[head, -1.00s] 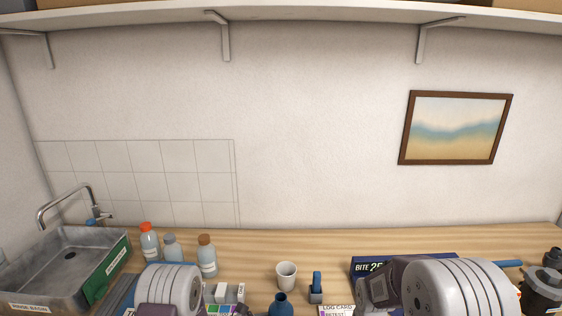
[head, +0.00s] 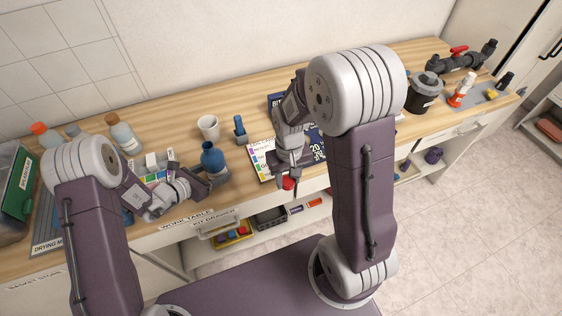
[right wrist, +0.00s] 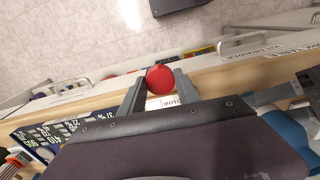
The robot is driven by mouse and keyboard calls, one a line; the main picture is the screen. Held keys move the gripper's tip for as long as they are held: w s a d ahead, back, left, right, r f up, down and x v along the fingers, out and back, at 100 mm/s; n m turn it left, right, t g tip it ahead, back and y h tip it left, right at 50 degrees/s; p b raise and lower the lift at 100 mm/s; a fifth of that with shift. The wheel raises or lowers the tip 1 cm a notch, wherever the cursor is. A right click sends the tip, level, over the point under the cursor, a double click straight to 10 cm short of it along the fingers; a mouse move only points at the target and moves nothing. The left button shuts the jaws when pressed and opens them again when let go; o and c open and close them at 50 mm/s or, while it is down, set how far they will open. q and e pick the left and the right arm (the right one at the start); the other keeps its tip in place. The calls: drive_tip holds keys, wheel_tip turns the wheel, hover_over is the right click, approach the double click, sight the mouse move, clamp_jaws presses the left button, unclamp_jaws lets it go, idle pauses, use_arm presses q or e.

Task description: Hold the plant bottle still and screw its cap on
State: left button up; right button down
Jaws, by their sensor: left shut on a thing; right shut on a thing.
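The blue bottle (head: 213,159) stands upright near the front edge of the table, with its dark open neck showing. My left gripper (head: 212,181) is shut on its lower body, which the fingers partly hide. Part of the blue bottle also shows at the lower right of the right wrist view (right wrist: 285,138). My right gripper (head: 289,178) is shut on a round red cap (right wrist: 160,79), held between its fingertips. The red cap (head: 289,184) is to the right of the bottle, apart from it, by the table's front edge.
A white cup (head: 208,126) and a blue-handled tool in a small holder (head: 240,130) stand behind the bottle. Capped bottles (head: 123,135) stand at the left. A black canister (head: 424,93) is further right.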

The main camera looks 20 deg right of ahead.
drive_tip(key=w+a+r, duration=0.2)
drive_tip(key=w+r, duration=0.5)
drive_tip(key=r, duration=0.1)
drive_tip(key=n, duration=0.3)
approach(208, 146)
drive_tip(key=shift+w+d+f, duration=0.15)
drive_tip(key=shift+w+d, duration=0.1)
drive_tip(key=shift+d, duration=0.15)
drive_tip(key=shift+s+a+f, duration=0.1)
drive_tip(key=shift+s+a, duration=0.1)
drive_tip(key=shift+a, duration=0.25)
drive_tip(key=shift+f, duration=2.4)
drive_tip(key=shift+f, duration=1.25)
